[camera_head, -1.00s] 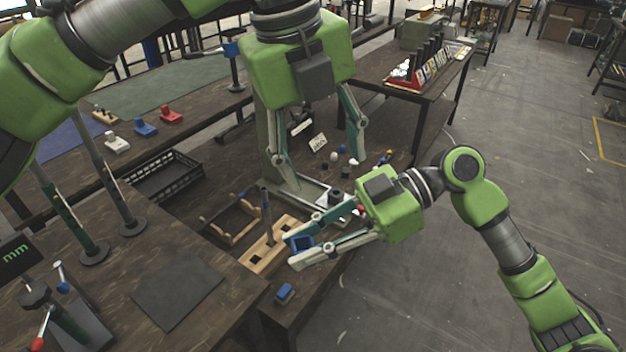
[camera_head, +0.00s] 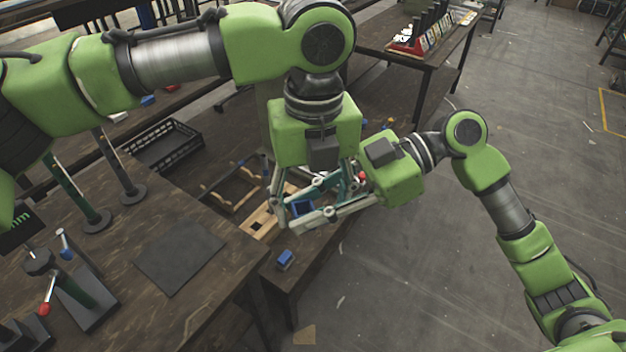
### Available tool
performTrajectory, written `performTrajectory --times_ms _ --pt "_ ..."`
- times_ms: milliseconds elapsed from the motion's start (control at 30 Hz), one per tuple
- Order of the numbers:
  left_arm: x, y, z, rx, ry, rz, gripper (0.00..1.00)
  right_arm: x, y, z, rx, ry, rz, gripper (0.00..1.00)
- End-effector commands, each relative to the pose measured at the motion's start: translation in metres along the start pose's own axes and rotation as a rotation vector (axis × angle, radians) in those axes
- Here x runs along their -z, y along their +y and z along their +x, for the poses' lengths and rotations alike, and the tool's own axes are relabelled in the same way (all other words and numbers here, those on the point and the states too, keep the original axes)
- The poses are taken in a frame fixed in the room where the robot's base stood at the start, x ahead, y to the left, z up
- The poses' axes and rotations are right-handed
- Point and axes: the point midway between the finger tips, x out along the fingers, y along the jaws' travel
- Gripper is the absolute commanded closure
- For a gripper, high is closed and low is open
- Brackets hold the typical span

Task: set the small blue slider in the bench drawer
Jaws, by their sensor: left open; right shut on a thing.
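My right gripper (camera_head: 328,214) is shut on a small blue part (camera_head: 302,207) with a squarish outline, held near the bench edge; I take it for the small blue slider. My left gripper (camera_head: 308,200) is open and reaches down from above, its fingers close around the same blue part; whether they touch it is unclear. Another blue block (camera_head: 285,259) lies on the bench corner below them. A brown open-topped wooden frame (camera_head: 211,201) stands left of the grippers; I cannot tell whether it is the bench drawer.
A pale wooden block with square holes (camera_head: 259,223) lies beside the grippers, partly hidden. A black crate (camera_head: 196,140) stands at the back left. A dark mat (camera_head: 178,257) lies on the near table, beside a red-knobbed press (camera_head: 76,296). Floor on the right is open.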

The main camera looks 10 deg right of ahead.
Motion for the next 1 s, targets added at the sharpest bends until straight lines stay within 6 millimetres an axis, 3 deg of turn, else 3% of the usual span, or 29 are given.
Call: performTrajectory --times_ms 400,433,567,667,700,767,1000 --pt "0.0001 0.0000 0.0103 0.001 -0.001 0.000 0.42 0.0001 0.0000 0.0000 0.000 0.000 0.000 0.92" --pt "0.0001 0.0000 0.0103 0.001 -0.001 0.000 0.45 0.0001 0.0000 0.0000 0.000 0.000 0.000 0.92" --pt "0.0001 -0.0002 0.0102 0.001 -0.001 0.000 0.79 0.0001 0.0000 0.0000 0.000 0.000 0.000 0.92" --pt "0.0002 -0.0007 0.0100 0.003 0.000 0.001 0.83 0.0004 -0.0001 0.0002 0.000 0.001 0.000 0.92" --pt "0.0003 -0.0009 0.0099 0.003 0.000 0.001 0.83 0.0005 -0.0002 0.0002 0.000 0.002 0.000 0.70" --pt "0.0003 -0.0008 0.0098 0.003 -0.001 0.001 0.83 0.0006 -0.0002 0.0003 0.001 0.002 0.000 0.58" --pt "0.0002 -0.0004 0.0099 0.002 -0.001 0.001 0.83 0.0002 0.0000 0.0001 0.000 0.001 0.000 0.58"
